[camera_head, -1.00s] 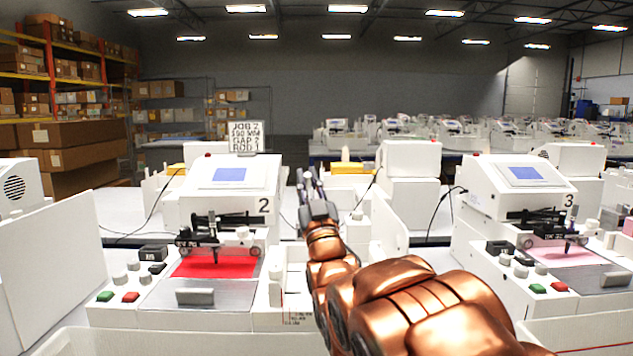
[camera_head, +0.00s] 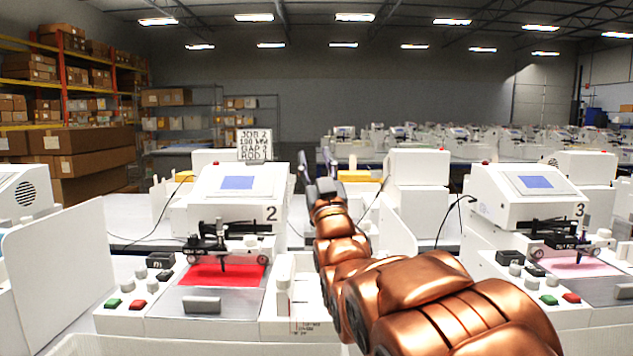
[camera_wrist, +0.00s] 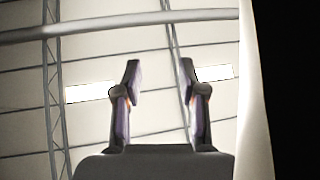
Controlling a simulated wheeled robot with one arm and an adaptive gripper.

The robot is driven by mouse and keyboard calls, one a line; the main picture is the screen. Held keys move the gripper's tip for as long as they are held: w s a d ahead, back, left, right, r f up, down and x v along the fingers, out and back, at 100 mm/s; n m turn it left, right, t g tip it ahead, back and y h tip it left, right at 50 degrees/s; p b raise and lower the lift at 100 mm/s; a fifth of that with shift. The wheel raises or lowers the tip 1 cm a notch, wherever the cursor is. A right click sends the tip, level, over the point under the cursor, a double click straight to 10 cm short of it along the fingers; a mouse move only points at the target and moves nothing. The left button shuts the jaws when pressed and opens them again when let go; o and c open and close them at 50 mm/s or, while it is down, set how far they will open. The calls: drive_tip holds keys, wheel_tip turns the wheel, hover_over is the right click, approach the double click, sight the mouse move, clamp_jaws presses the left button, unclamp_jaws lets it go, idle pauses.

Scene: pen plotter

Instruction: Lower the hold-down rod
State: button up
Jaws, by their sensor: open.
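Plotter 2 (camera_head: 240,195) stands left of centre in the head view, with a blue screen and a red sheet (camera_head: 222,275) on its bed. A thin dark rod with pale round ends crosses above the sheet, beneath the black pen carriage (camera_head: 215,235). I cannot clearly tell the hold-down rod from the carriage parts, nor its exact height. My gripper (camera_head: 318,170) is raised to the right of plotter 2, apart from it, with fingers pointing up. In the wrist view its fingers (camera_wrist: 160,85) are open and empty against the ceiling.
A sign (camera_head: 254,145) reading roughly "JOB 2, GAP, ROD" stands behind plotter 2. Plotter 3 (camera_head: 530,195) stands to the right. Grey knobs and green and red buttons (camera_head: 125,303) sit left of the red sheet. A white panel (camera_head: 60,255) stands at the left.

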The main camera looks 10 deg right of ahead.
drive_tip(key=shift+s+r, duration=0.1)
drive_tip(key=shift+r, duration=2.15)
drive_tip(key=shift+f, duration=0.1)
drive_tip(key=f+b+v, duration=0.1)
drive_tip(key=b+v, duration=0.4)
drive_tip(key=v, duration=0.3)
drive_tip(key=shift+d+f, duration=0.2)
drive_tip(key=shift+b, duration=0.35)
drive_tip(key=shift+r, duration=0.1)
